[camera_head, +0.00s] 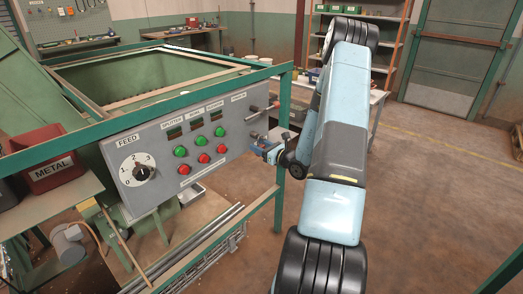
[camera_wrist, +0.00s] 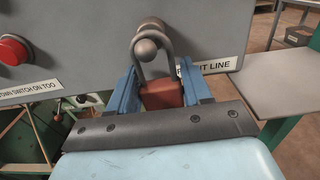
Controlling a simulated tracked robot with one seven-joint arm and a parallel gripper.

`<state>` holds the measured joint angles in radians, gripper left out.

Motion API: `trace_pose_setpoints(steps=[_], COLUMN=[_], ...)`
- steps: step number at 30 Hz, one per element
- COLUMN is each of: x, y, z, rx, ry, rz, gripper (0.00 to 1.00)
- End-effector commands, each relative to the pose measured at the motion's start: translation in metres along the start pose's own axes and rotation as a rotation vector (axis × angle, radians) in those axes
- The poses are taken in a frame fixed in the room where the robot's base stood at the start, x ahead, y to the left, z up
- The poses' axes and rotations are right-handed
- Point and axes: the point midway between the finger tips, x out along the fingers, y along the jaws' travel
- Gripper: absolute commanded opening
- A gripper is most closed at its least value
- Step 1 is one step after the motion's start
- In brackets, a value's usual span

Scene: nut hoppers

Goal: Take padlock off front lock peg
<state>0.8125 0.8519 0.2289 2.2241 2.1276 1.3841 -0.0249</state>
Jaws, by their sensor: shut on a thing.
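A padlock with a red body (camera_wrist: 162,95) and a grey shackle shows in the wrist view. Its shackle loops around the round-ended lock peg (camera_wrist: 149,45) on the front of the grey control panel (camera_head: 180,150). My gripper (camera_wrist: 160,92) is shut on the padlock's red body, with a blue finger on either side. In the head view my gripper (camera_head: 268,150) is at the panel's lower right end. There the padlock and peg are small and mostly hidden by my fingers.
A green frame post (camera_head: 281,160) stands close beside my gripper. The panel carries green and red buttons (camera_head: 203,158) and a feed dial (camera_head: 141,172). A red METAL bin (camera_head: 50,170) sits at the left. Open floor (camera_head: 430,200) lies to the right.

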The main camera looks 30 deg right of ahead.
Motion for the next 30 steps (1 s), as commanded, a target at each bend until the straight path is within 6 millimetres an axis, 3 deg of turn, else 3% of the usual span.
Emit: trace_pose_setpoints(steps=[5,14,19,30], x=[0.000,0.000,-0.001,-0.095], y=[0.000,0.000,-0.001,-0.001], z=[0.000,0.003,0.018,0.015], rx=[0.000,-0.001,-0.003,0.002], ry=[0.000,-0.001,-0.001,0.001], rz=[0.000,0.000,-0.001,-0.005], gripper=[0.16,0.16,0.16,0.16])
